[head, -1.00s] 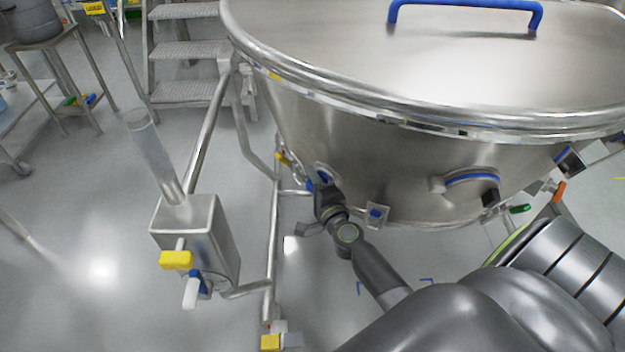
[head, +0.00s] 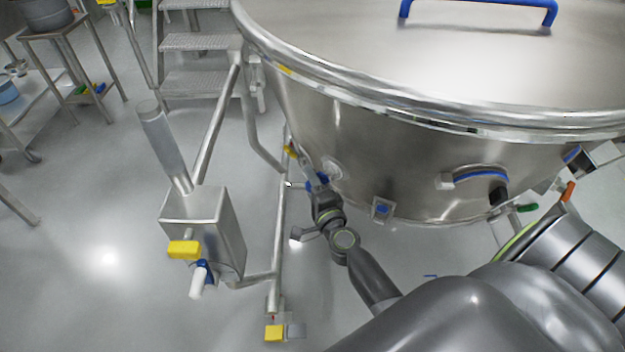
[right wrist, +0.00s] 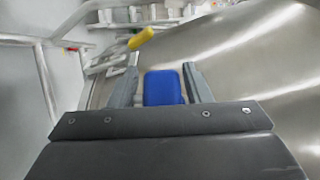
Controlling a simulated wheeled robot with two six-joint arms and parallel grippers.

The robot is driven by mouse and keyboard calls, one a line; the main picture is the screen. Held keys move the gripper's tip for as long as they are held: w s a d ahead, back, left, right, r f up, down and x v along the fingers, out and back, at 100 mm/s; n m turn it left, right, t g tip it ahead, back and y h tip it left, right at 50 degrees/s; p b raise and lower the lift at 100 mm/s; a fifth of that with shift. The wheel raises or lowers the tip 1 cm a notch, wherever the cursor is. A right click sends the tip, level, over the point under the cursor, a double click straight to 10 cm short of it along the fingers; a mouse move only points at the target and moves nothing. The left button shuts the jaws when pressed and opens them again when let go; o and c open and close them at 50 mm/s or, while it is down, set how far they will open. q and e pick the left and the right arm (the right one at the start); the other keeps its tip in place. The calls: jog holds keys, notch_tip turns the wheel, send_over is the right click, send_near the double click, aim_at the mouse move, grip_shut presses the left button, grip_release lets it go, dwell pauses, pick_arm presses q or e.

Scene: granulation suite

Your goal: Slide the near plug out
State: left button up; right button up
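The near plug shows as a blue block (right wrist: 163,88) between the fingers of my right gripper (right wrist: 162,84) in the right wrist view. The fingers are close along both its sides, and it looks held. In the head view, my right gripper (head: 318,190) is beside the lower wall of the big steel vessel (head: 400,170), with a bit of blue (head: 316,180) at its tip. A pale round port (head: 331,170) shows on the wall just right of the gripper, and the plug looks apart from it. My left gripper is out of view.
A steel box with a yellow handle (head: 184,250) and upright pipes stand left of the gripper. A small blue fitting (head: 382,209) and a blue-edged handle (head: 480,174) are on the vessel. Steps (head: 200,60) stand behind. The floor at lower left is clear.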

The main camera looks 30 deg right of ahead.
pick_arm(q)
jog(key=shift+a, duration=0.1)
pick_arm(e)
jog(key=shift+o, duration=0.4)
jog(key=shift+s, duration=0.25)
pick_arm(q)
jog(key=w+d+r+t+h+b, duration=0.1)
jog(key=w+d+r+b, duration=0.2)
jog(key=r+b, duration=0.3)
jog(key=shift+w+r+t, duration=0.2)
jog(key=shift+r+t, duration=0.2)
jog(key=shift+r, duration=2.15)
pick_arm(e)
jog(key=s+a, duration=0.2)
jog(key=s, duration=1.4)
jog(key=shift+s+a, duration=0.35)
jog(key=shift+f, duration=0.1)
